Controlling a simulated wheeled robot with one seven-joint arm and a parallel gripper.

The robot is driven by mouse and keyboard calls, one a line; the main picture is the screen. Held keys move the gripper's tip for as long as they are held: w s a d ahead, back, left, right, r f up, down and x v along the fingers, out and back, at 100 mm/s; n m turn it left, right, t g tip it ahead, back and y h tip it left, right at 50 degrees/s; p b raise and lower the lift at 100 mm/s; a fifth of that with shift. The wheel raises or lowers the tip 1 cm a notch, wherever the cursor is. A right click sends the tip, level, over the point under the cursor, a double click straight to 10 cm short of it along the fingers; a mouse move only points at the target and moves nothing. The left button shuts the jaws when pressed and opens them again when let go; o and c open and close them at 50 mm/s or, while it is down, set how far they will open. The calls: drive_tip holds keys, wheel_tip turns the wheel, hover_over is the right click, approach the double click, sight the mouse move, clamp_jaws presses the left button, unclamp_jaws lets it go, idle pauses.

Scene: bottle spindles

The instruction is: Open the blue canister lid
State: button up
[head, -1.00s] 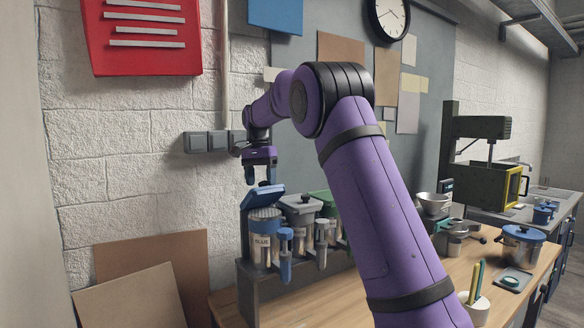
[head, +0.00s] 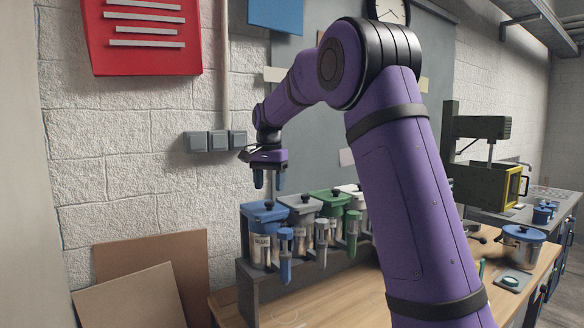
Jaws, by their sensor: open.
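The blue canister (head: 261,247), a clear jar with a label, stands at the left end of the grey rack in the head view. Its blue lid (head: 257,217) with a dark knob lies flat on top and looks shut. My gripper (head: 268,181) points down just above the lid, apart from it.
Canisters with grey (head: 299,204), green (head: 333,199) and white lids stand close to the right. Small tubes hang along the front of the grey rack (head: 310,286). The wall is close behind. My arm hides part of the bench.

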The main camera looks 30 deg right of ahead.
wheel_tip(320, 180, up, 7)
drive_tip(key=s+a+n+t, duration=0.1)
drive_tip(key=s+a+n, duration=0.1)
drive_tip(key=s, duration=0.8)
drive_tip(key=s+a+n+t, duration=0.1)
drive_tip(key=s+a+n, duration=0.2)
drive_tip(key=s, duration=0.7)
drive_tip(key=shift+a+r+t, duration=0.3)
drive_tip(key=shift+a+r, duration=0.05)
drive_tip(key=shift+a, duration=0.05)
